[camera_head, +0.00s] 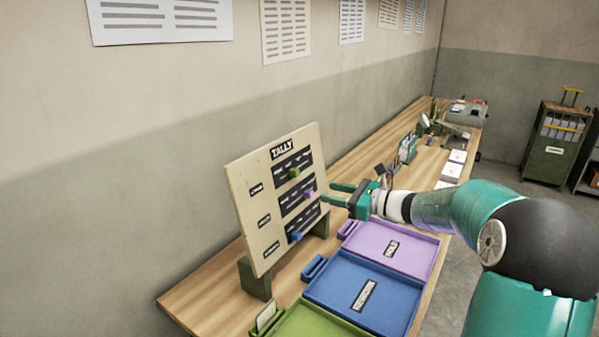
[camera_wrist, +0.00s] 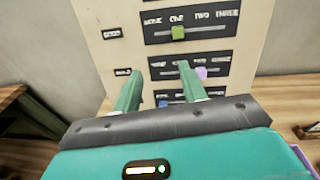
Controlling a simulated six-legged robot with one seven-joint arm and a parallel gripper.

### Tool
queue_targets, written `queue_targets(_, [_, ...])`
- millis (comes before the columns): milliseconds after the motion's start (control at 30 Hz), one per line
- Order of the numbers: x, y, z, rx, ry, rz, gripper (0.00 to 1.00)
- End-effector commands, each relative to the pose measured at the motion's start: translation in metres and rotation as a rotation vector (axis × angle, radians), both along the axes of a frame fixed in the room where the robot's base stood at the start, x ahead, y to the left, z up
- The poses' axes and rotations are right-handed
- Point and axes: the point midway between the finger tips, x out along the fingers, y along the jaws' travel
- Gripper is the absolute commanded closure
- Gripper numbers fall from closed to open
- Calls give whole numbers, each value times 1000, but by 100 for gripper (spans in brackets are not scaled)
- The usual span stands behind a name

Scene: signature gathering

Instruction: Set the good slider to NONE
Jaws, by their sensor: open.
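The upright TALLY board (camera_head: 240,190) has three slider rows. In the wrist view the top row's label (camera_wrist: 112,33) reads GOOD, and its green slider knob (camera_wrist: 179,33) sits under ONE, right of NONE. The green knob also shows in the head view (camera_head: 295,172). My gripper (camera_wrist: 158,72) is open and empty in front of the board, its fingertips below the green knob, over the middle row. It also shows in the head view (camera_head: 333,194), right of the board. The purple knob (camera_wrist: 201,73) is just right of the right finger.
The blue knob (camera_wrist: 164,104) of the bottom row is partly hidden by my gripper. Purple (camera_head: 388,252), blue (camera_head: 350,290) and green (camera_head: 305,322) trays lie on the wooden bench (camera_head: 200,290) below the board. A wall stands behind.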

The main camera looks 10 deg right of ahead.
Motion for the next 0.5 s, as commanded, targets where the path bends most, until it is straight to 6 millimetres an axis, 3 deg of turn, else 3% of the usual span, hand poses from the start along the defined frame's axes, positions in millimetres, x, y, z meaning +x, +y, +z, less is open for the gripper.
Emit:
queue_targets(33, [7,-14,0,60,5,-29,58])
queue_targets(100, [11,-24,1,114,9,-54,58])
queue_targets(200, [16,-28,2,141,10,-66,58])
queue_targets(500, [45,4,2,140,11,-63,58])
